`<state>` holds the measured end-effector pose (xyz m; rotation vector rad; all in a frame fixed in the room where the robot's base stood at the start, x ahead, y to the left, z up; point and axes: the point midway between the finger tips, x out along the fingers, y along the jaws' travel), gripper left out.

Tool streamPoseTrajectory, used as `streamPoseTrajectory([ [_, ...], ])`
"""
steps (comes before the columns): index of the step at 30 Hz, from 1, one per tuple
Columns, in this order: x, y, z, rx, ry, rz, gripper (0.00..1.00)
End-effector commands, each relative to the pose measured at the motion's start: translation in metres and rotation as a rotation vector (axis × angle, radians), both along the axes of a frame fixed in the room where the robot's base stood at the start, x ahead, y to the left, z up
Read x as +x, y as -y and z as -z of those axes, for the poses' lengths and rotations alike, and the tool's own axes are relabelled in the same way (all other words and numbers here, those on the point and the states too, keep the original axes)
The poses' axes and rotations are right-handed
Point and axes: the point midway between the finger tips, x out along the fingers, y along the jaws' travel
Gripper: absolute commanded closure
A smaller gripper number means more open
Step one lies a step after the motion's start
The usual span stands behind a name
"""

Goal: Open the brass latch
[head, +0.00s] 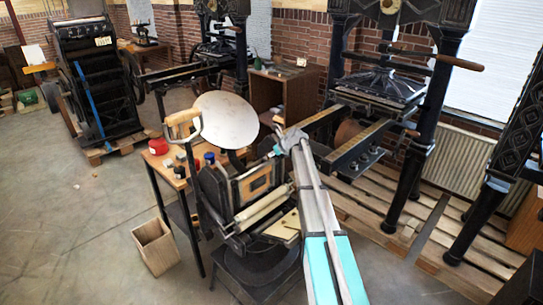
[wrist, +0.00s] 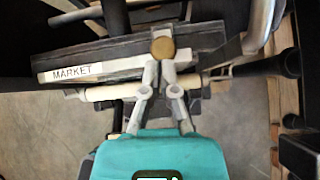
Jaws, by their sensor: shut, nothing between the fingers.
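A round brass-coloured piece (wrist: 163,47), which looks like the brass latch, sits on the dark press in the wrist view. My gripper (wrist: 160,66) is shut and empty, with its fingertips right at the lower edge of the brass piece. I cannot tell whether they touch it. In the head view my gripper (head: 291,140) is at the upper right of the small hand press (head: 222,200). The brass piece cannot be made out there, and my gripper and arm cover part of the press.
The press has a large round plate (head: 226,120). A side table (head: 160,160) with small tins stands left, above a wooden bin (head: 156,246). Larger iron presses stand right; the floor at left is open.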

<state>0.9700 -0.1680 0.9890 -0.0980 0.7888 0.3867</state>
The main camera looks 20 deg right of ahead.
Motion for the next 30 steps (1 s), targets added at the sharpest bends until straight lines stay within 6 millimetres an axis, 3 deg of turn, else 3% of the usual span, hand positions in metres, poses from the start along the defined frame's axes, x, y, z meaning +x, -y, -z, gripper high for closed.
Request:
streamPoseTrajectory([
  [8, -0.002, 0.001, 0.004, 0.0, 0.0, 0.0, 1.0],
  [25, -0.022, 0.009, 0.033, 0.0, 0.0, 0.0, 1.0],
  [30, -0.037, 0.016, 0.017, 0.0, 0.0, 0.001, 1.0],
])
